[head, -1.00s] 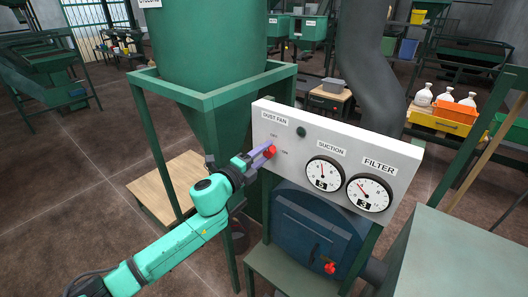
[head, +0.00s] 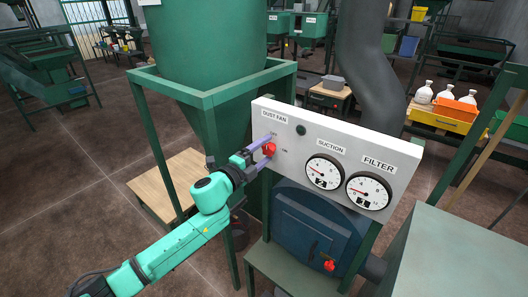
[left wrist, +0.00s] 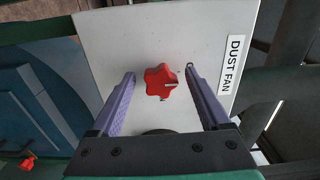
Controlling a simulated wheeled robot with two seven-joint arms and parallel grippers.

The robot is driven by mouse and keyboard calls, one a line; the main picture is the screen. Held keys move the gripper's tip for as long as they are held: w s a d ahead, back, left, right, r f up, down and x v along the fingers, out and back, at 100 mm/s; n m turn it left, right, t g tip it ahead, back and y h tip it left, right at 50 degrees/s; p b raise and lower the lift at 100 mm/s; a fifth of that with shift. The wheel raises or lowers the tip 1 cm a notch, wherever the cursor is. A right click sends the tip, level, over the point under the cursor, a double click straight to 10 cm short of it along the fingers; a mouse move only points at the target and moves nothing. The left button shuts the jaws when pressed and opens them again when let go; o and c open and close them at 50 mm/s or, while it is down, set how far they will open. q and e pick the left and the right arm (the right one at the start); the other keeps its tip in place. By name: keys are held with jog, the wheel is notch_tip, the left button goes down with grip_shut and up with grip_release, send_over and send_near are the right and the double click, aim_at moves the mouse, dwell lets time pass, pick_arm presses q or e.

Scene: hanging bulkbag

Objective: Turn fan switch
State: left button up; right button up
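The fan switch is a red star-shaped knob (head: 268,149) on the white panel (head: 345,140), under the "DUST FAN" label (head: 274,116). Small "OFF" and "ON" marks sit near it. In the left wrist view the knob (left wrist: 161,82) has a short pale pointer mark aimed right, toward the label (left wrist: 234,64). My left gripper (head: 266,146) is at the panel with its purple fingers open. In the left wrist view the fingers (left wrist: 160,72) stand on either side of the knob, with a gap on each side. My right gripper is not in view.
The panel also carries a dark round lamp or button (head: 301,130), a suction gauge (head: 325,172) and a filter gauge (head: 369,191). A blue hatch (head: 315,225) with a red handle knob (head: 329,265) is below. A green hopper frame (head: 215,98) stands behind my left arm.

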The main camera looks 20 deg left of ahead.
pick_arm(q)
jog(key=b+v, duration=0.5)
jog(key=v, duration=0.9)
jog(key=shift+s, duration=0.3)
